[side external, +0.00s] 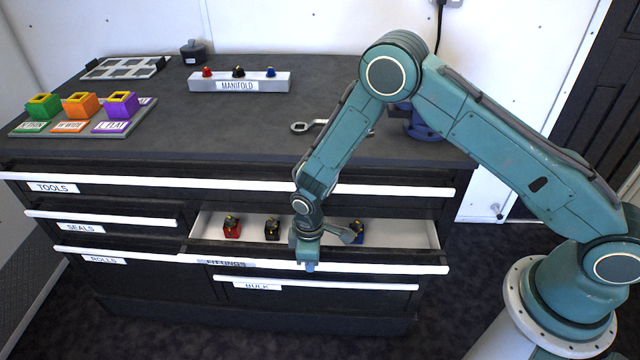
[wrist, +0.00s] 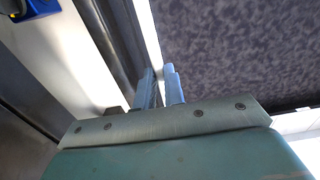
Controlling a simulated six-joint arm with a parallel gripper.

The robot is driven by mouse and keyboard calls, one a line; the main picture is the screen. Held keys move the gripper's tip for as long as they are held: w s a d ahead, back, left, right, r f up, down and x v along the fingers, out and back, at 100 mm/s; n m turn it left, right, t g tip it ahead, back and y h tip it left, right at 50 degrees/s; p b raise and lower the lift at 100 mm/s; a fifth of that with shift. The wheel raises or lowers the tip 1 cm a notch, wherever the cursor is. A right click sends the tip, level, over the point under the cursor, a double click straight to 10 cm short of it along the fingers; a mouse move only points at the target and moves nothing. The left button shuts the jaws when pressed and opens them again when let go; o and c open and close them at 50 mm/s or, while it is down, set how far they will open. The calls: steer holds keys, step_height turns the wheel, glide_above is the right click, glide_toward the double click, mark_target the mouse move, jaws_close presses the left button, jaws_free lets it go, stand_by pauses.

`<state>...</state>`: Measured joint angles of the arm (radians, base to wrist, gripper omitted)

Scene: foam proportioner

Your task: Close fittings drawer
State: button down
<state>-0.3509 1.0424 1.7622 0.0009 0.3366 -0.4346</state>
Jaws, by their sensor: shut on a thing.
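The fittings drawer (side external: 408,235) is pulled out from the dark cabinet in the side external view, with its white interior showing. Its long white handle (side external: 400,268) runs along the front edge, above the FITTINGS label (side external: 226,263). My gripper (side external: 309,265) points down at the drawer front and is shut on the handle. In the wrist view the fingertips (wrist: 160,85) sit on either side of the white handle strip (wrist: 149,38). Inside the drawer are a red fitting (side external: 232,229), a black fitting (side external: 272,230) and a blue fitting (side external: 356,234), partly hidden by my gripper.
The tools drawer (side external: 120,187), seals drawer (side external: 110,222), rolls drawer (side external: 140,258) and bulk drawer (side external: 330,284) appear closed. The worktop holds a manifold block (side external: 238,84), coloured sockets on a tray (side external: 82,130) and a wrench (side external: 312,126). Open floor lies before the cabinet.

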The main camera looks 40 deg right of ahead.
steer(key=shift+w+d, duration=0.9)
steer(key=c, duration=1.5)
jaws_free()
steer(key=shift+r, duration=0.15)
step_height(320, 180, up, 14)
steer(key=shift+f, duration=0.2)
